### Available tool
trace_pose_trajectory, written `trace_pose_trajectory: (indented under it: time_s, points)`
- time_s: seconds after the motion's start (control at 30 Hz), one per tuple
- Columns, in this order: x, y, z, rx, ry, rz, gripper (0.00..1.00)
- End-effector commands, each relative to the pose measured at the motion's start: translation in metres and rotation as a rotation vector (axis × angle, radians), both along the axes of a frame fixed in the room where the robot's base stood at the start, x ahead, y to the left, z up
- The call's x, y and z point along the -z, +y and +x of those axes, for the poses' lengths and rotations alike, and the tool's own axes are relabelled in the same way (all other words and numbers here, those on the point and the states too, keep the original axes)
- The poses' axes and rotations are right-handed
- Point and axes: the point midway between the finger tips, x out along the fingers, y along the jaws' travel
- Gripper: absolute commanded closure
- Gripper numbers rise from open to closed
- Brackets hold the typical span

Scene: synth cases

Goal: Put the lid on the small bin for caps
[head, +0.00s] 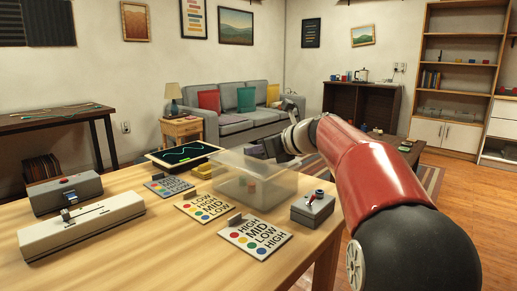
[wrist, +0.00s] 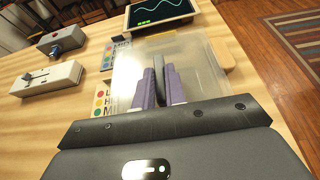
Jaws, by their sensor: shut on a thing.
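The small bin (head: 232,186) is a clear, boxy container on the wooden table, with a small reddish-brown thing faintly visible inside. My gripper (head: 268,149) is above the bin's top, reaching in from the right. In the wrist view, my gripper's purple fingers (wrist: 160,90) are shut on a thin dark grey upright piece (wrist: 159,72), which looks like the lid's handle. A clear flat sheet (wrist: 196,62), which looks like the lid, spreads around the fingers over the bin. Lid and bin are both see-through, so I cannot tell whether the lid touches the rim.
Printed cards (head: 255,236) with coloured dots lie left of and in front of the bin. A grey switch box (head: 313,206) stands close to its right. A screen (head: 183,154) is behind it. The table's left front is clear.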

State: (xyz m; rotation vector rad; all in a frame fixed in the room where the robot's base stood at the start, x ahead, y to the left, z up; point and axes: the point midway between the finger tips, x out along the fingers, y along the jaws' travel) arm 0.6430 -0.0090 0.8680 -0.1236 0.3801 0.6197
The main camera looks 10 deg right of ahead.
Motion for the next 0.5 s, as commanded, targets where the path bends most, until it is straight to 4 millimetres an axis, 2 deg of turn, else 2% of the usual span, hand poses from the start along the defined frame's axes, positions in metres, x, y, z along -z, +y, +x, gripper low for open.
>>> trace_pose_trajectory:
  time_s: [0.2,0.23,0.4,0.5]
  points:
    - [0.0061,0.0,-0.0001,0.0,0.001,0.001,1.0]
    - [0.0054,0.0,-0.0001,0.0,0.0,0.0,0.85]
    - [0.0051,0.0001,-0.0001,0.0,0.0,0.0,0.63]
    - [0.0051,0.0001,-0.0001,0.0,0.0,0.0,0.62]
